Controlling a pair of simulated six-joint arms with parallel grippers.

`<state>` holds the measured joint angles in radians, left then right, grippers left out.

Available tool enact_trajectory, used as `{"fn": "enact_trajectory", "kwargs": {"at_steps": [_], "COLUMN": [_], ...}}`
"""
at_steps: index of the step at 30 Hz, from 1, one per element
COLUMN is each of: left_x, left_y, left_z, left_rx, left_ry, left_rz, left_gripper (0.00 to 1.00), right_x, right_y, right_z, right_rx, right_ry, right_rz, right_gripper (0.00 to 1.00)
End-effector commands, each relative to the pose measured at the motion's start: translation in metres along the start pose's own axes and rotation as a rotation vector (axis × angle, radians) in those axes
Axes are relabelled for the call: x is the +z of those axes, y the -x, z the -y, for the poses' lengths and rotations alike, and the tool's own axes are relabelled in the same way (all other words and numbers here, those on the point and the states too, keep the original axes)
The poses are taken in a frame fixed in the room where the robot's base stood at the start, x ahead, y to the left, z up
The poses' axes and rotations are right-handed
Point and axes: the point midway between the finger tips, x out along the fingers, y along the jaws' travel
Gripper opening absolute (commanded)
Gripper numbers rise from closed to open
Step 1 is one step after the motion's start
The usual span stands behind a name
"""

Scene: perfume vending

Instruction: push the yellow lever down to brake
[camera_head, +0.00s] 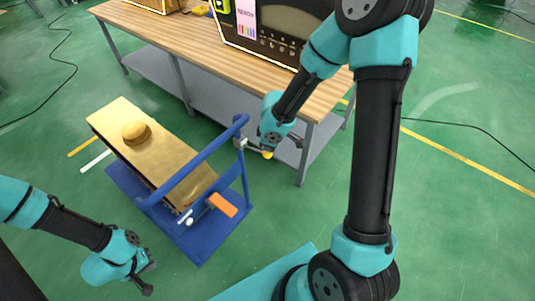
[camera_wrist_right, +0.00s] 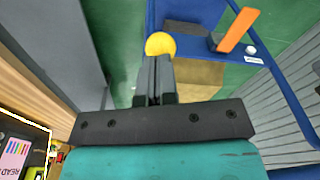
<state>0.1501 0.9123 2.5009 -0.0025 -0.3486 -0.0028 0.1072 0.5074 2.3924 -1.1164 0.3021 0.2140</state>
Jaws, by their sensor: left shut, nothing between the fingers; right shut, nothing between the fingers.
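The yellow lever's round knob (camera_head: 267,154) is at the right side of the blue cart (camera_head: 196,252), beside the handle post. It also shows in the right wrist view (camera_wrist_right: 160,43), just past my fingertips. My right gripper (camera_wrist_right: 154,62) is shut and empty, with its tips at or very near the knob; I cannot tell whether they touch. In the head view this gripper (camera_head: 270,148) partly hides the lever. My left gripper (camera_head: 149,276) is shut and empty, low at the left, in front of the cart and away from the lever.
A gold box with a round knob (camera_head: 165,160) lies on the cart. An orange pedal (camera_head: 222,205) sticks out at the cart's near end. A wooden workbench (camera_head: 170,35) with a black machine (camera_head: 265,30) stands behind, its leg close right of my right gripper.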

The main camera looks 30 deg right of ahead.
Motion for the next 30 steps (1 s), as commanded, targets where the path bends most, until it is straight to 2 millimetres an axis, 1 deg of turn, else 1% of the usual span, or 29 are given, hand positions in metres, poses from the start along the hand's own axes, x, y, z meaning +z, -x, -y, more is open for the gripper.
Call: {"fn": "enact_trajectory", "kwargs": {"at_steps": [3,9,24,30], "left_x": [0.0,0.0,0.0,0.0], "left_y": [0.0,0.0,0.0,0.0], "left_z": [0.0,0.0,0.0,0.0], "left_rx": [0.0,0.0,0.0,0.0], "left_ry": [0.0,0.0,0.0,0.0], "left_rz": [0.0,0.0,0.0,0.0], "left_gripper": [0.0,0.0,0.0,0.0], "right_x": [0.001,0.0,0.0,0.002], "right_y": [-0.01,-0.02,-0.024,-0.036], "right_z": [-0.001,0.0,0.0,-0.001], "right_rx": [0.0,0.0,0.0,-0.001], "right_ry": [0.0,0.001,0.0,-0.001], "right_rz": [0.003,0.001,0.001,0.003], "right_gripper": [0.0,0.0,0.0,0.0]}}
